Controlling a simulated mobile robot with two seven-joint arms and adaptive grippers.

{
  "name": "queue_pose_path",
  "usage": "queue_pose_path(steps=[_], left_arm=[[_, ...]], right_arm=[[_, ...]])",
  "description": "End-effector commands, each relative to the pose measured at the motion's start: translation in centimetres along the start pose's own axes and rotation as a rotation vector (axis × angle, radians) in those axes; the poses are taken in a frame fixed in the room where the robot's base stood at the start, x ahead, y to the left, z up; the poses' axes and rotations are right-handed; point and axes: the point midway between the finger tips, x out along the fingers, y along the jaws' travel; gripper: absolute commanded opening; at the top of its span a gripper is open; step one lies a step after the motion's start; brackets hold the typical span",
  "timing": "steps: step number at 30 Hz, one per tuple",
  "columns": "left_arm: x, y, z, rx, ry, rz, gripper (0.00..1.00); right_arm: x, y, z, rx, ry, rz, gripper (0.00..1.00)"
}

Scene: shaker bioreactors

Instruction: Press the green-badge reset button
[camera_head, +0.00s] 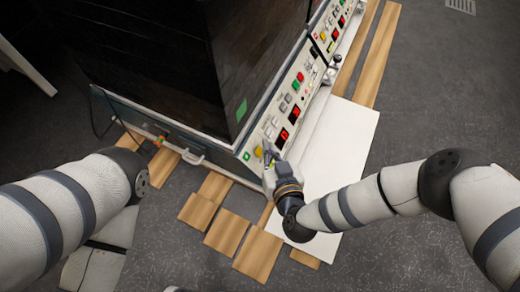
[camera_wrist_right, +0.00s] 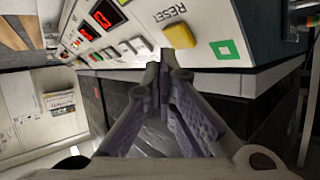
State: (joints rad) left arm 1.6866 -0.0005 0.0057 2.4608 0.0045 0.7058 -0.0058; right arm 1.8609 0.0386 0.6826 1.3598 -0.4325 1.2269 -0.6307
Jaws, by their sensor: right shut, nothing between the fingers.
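The control panel (camera_head: 270,128) runs along the lower front of the dark-sided bioreactor cabinet. A yellow button (camera_wrist_right: 180,36) sits at its near end, below the word RESET and beside a green square badge (camera_wrist_right: 227,50). In the head view the yellow button (camera_head: 258,151) and green badge (camera_head: 246,156) show at the panel's near corner. My right gripper (camera_head: 268,154) is shut and empty, right beside the yellow button. In the right wrist view its fingertips (camera_wrist_right: 162,62) appear just below and left of the button; I cannot tell whether they touch. My left gripper is not visible.
Red displays (camera_head: 284,134) and other coloured buttons line the panel. A second unit's panel (camera_head: 333,27) continues behind. A white board (camera_head: 340,150) and wooden slats (camera_head: 226,230) lie on the grey floor. A handle (camera_head: 180,151) projects from the cabinet's side.

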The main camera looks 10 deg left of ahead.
Motion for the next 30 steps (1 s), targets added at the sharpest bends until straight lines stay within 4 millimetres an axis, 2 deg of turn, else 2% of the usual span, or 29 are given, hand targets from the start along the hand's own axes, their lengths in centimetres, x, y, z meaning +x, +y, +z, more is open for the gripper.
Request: queue_pose_path(steps=[30], left_arm=[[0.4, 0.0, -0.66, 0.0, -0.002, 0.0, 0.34]], right_arm=[[0.94, -0.66, 0.73, 0.0, 0.0, 0.0, 0.0]])
